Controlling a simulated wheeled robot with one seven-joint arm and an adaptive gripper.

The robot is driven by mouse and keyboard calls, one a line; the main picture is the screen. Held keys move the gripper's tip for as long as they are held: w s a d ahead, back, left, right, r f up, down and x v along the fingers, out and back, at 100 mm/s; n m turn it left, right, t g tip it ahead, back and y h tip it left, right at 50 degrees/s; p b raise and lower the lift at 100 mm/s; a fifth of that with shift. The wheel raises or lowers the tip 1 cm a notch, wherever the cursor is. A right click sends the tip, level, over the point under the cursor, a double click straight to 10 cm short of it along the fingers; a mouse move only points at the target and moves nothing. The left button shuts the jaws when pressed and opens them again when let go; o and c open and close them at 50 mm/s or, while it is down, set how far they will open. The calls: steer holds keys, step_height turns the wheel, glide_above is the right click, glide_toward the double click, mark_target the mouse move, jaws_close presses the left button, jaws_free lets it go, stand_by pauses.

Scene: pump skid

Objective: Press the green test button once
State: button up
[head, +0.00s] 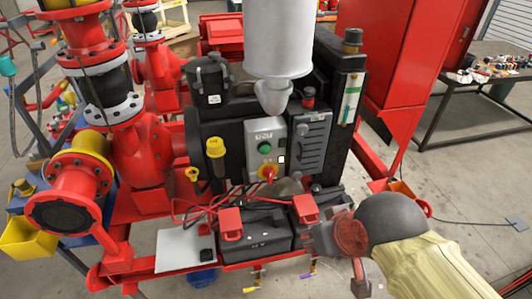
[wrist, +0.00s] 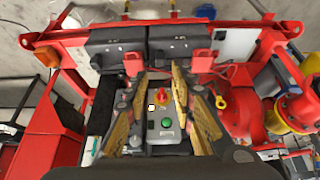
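The green test button (head: 265,148) is a round green cap on the upper part of a grey control box (head: 252,160), in the middle of the head view. A red and yellow rotary switch (head: 267,173) sits below it on the same box. In the wrist view the green button (wrist: 167,122) shows between the fingers of my gripper (wrist: 160,72), with the switch (wrist: 162,97) above it in the picture. The two yellowish fingers are spread with an empty gap between them. I see no contact with the button. In the head view my arm is at the lower right, and the fingertips are not clear.
Two black batteries (head: 255,238) with red terminal covers and cables stand below the box. A white cylinder (head: 278,40) rises above it. Red pump pipework (head: 140,150) stands to the left. A red cabinet (head: 405,60) and a table (head: 480,85) are at the right.

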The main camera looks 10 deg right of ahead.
jaws_close()
stand_by(1.4)
